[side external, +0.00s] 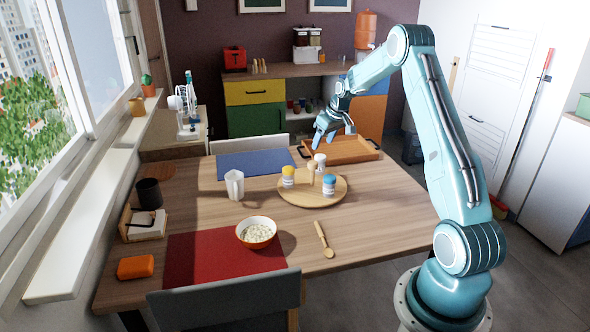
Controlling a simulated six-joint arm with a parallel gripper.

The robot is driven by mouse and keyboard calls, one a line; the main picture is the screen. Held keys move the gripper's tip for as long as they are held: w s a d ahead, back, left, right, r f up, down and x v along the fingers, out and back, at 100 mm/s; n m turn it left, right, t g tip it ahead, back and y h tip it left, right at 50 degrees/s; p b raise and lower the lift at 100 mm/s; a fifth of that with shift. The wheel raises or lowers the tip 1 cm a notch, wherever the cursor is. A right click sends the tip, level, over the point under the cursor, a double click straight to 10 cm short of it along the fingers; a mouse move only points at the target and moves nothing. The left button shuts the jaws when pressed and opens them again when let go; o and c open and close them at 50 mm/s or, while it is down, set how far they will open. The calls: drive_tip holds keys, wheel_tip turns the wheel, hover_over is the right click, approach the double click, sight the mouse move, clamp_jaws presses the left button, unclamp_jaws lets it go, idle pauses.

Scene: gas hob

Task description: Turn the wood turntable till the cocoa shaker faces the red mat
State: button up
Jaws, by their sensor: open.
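The round wood turntable (300,201) lies on the table, right of its middle. On it stand a yellow-lidded jar (288,177) at the left, a blue-lidded jar (329,186) at the front right and a white-topped shaker (320,160) at the back. A pale wooden peg (311,173) rises near its middle. The labels are too small to read, so I cannot tell which is the cocoa shaker. The red mat (205,262) lies at the table's front left. My gripper (334,139) is open and empty, above and behind the turntable's far side.
A bowl of pale food (257,233) sits on the red mat's right part. A wooden spoon (324,240) lies front right of it. A white pitcher (234,185) stands left of the turntable. A wooden tray (352,158) and blue mat (256,164) lie behind.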

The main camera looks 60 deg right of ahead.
sight(314, 162)
drive_tip(key=x, duration=1)
drive_tip(key=shift+w+f, duration=0.1)
drive_tip(key=shift+f, duration=0.2)
drive_tip(key=shift+c, duration=0.3)
clamp_jaws()
